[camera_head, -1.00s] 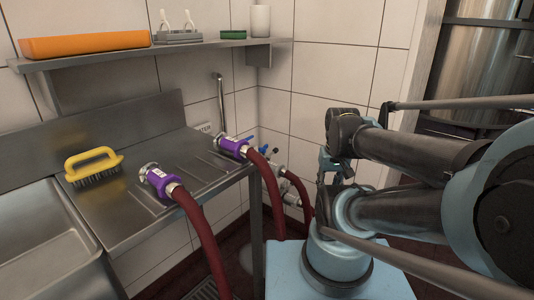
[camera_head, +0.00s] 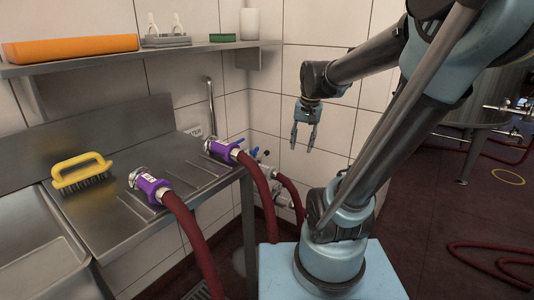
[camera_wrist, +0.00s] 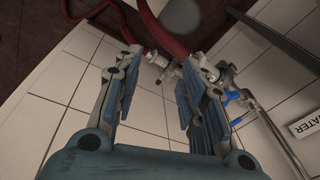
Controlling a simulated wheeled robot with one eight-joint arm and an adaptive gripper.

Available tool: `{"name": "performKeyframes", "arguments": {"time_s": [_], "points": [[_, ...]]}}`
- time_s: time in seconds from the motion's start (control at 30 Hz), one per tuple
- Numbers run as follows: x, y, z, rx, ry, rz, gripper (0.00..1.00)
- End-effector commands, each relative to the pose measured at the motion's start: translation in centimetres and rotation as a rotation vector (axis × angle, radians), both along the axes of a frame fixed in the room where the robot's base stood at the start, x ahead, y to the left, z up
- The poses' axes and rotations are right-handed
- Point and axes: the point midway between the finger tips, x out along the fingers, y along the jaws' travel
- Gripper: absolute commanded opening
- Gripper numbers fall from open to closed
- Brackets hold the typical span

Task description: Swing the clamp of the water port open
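My gripper (camera_head: 304,148) hangs fingers-down in front of the tiled wall, right of the sink bench. It is open, and nothing is between its fingers; the wrist view (camera_wrist: 160,62) also shows them apart. Metal port fittings with blue handles (camera_head: 255,152) sit low on the wall beside the bench, left of and below my gripper. In the wrist view, one metal fitting (camera_wrist: 158,61) shows beyond and between the fingers, and another (camera_wrist: 226,76) to the right. A WATER sign (camera_wrist: 306,128) is at the right there. The clamp is too small to make out.
Two red hoses with purple collars (camera_head: 221,148) (camera_head: 149,186) lie over the steel bench, beside a yellow brush (camera_head: 82,172). A red hose (camera_head: 292,188) runs by the fittings. A shelf (camera_head: 200,47) is above. Open floor with a hose (camera_head: 485,262) lies right.

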Motion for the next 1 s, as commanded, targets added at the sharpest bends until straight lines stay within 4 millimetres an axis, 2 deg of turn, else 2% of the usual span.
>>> {"name": "performKeyframes", "arguments": {"time_s": [0.03, 0.33, 0.7, 0.83, 1.0], "points": [[1.4, 0.4, 0.5, 0.008, 0.004, -0.016, 0.38], [9.1, 3.3, 2.3, 0.058, 0.032, -0.139, 0.38], [18.4, 7.4, 2.1, 0.113, 0.073, -0.286, 0.38], [20.5, 8.5, 1.8, 0.125, 0.084, -0.321, 0.38], [21.7, 9.1, 1.5, 0.132, 0.091, -0.342, 0.38]]}}
